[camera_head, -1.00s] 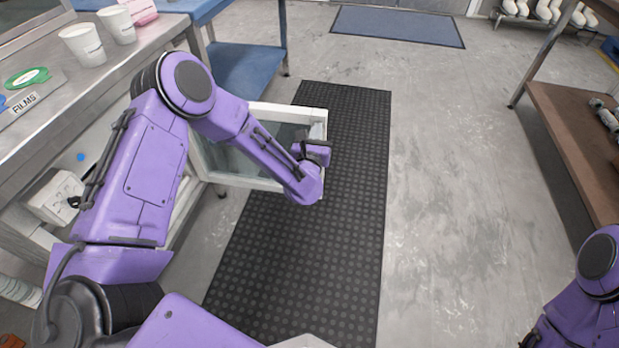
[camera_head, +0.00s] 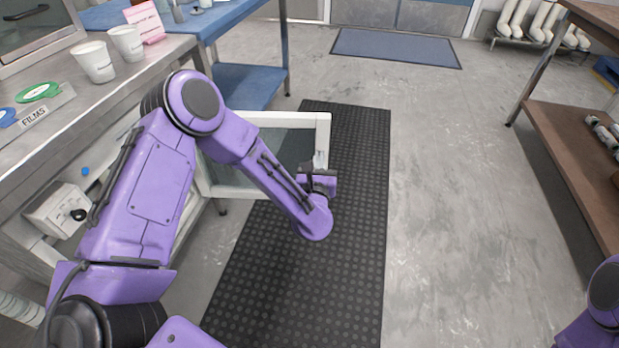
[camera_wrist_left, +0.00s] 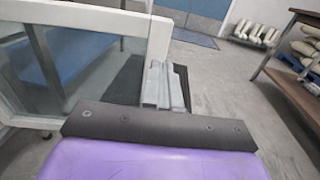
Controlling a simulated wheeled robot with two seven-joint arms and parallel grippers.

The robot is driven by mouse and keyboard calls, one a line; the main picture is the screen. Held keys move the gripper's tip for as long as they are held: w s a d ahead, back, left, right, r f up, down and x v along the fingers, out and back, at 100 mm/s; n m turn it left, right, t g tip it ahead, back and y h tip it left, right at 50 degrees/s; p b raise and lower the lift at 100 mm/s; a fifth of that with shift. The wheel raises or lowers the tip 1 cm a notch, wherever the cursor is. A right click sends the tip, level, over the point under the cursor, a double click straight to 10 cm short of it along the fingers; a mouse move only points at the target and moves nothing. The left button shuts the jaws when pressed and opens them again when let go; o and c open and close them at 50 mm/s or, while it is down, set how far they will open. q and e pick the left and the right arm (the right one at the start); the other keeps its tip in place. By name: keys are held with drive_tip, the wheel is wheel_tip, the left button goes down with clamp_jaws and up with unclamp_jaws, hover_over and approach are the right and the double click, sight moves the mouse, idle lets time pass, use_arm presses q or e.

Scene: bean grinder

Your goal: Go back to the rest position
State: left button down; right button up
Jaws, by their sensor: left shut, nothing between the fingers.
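My left arm comes in from the left in the head view. Its gripper (camera_head: 319,171) is small and partly hidden there, in front of the outer edge of an open glass door. In the left wrist view the left gripper (camera_wrist_left: 164,84) shows its grey fingers closed together with nothing between them. The white-framed glass door (camera_wrist_left: 92,17) stands close to the left of the fingers. I cannot tell if they touch. Of my right arm only a purple link shows at the lower right of the head view; its gripper is out of view.
The open door (camera_head: 322,142) juts out from under the steel counter (camera_head: 146,68) on the left. White cups (camera_head: 94,62) stand on that counter. A brown shelf table (camera_head: 572,150) stands on the right. The grey floor (camera_head: 455,190) between them is clear, beside a black mat (camera_head: 345,250).

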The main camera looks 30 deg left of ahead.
use_arm(q)
drive_tip(key=s+d+f+m+g+h, duration=0.2)
drive_tip(key=s+f+m, duration=0.4)
drive_tip(key=m, duration=0.5)
drive_tip(key=s+d+f+m+g+h, duration=0.25)
drive_tip(key=s+f+m, duration=0.4)
drive_tip(key=m, duration=0.35)
drive_tip(key=s+a+f+m+g, duration=0.3)
drive_tip(key=s+f+m, duration=0.1)
drive_tip(key=s, duration=0.4)
drive_tip(key=s+a+f+m+g, duration=0.2)
drive_tip(key=s+f+m+g, duration=0.15)
drive_tip(key=s, duration=0.35)
drive_tip(key=s+a+f+m+g, duration=0.25)
drive_tip(key=s+m, duration=0.25)
drive_tip(key=s, duration=0.3)
wheel_tip(320, 180, up, 19)
drive_tip(key=s+a+y+p, duration=0.1)
drive_tip(key=p, duration=1.9)
drive_tip(key=shift+s, duration=0.35)
